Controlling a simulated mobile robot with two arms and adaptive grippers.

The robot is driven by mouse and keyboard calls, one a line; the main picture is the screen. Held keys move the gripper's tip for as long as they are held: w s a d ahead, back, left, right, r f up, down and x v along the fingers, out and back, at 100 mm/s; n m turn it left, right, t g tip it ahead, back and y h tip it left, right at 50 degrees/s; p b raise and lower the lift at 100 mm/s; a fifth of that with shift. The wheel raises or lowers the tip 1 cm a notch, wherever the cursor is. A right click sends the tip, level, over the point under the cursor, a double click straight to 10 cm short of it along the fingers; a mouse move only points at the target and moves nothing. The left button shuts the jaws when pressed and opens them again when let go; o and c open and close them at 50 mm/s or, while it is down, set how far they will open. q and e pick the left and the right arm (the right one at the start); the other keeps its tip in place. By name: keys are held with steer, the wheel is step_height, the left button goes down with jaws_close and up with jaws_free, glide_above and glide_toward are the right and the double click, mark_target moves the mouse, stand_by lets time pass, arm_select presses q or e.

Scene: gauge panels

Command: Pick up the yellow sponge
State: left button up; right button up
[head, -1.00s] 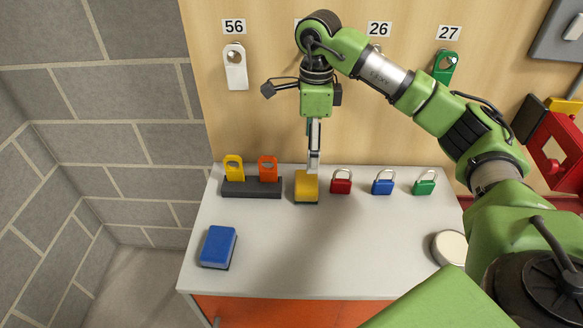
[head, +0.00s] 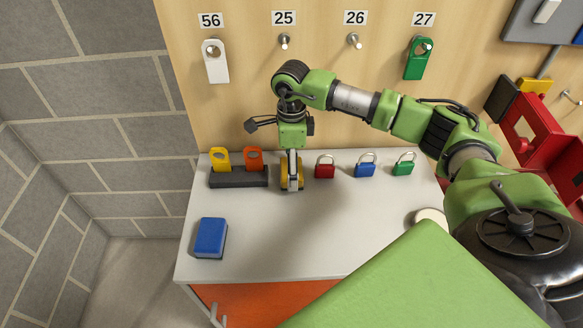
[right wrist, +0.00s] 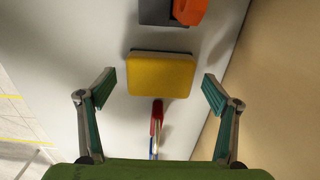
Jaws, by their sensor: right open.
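The yellow sponge (right wrist: 160,75) lies on the white cabinet top, between the dark tag holder and the red padlock. In the head view the sponge (head: 284,184) is mostly hidden behind my right gripper (head: 291,186), which points down over it. In the right wrist view my right gripper (right wrist: 160,96) is open, with one finger on each side of the sponge. Both fingers stand clear of the sponge, and nothing is held. My left gripper does not show.
A dark holder (head: 238,178) with a yellow and an orange tag stands left of the sponge. Red (head: 325,171), blue (head: 365,170) and green (head: 403,168) padlocks stand to its right. A blue sponge (head: 210,238) lies at the front left. The middle front of the top is clear.

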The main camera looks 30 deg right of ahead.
steer(key=shift+f, duration=0.45)
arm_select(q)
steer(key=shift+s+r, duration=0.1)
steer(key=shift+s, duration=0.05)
arm_select(e)
steer(key=shift+f, duration=0.2)
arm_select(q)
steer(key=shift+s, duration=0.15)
arm_select(e)
steer(key=c, duration=1)
steer(key=shift+r, duration=0.2)
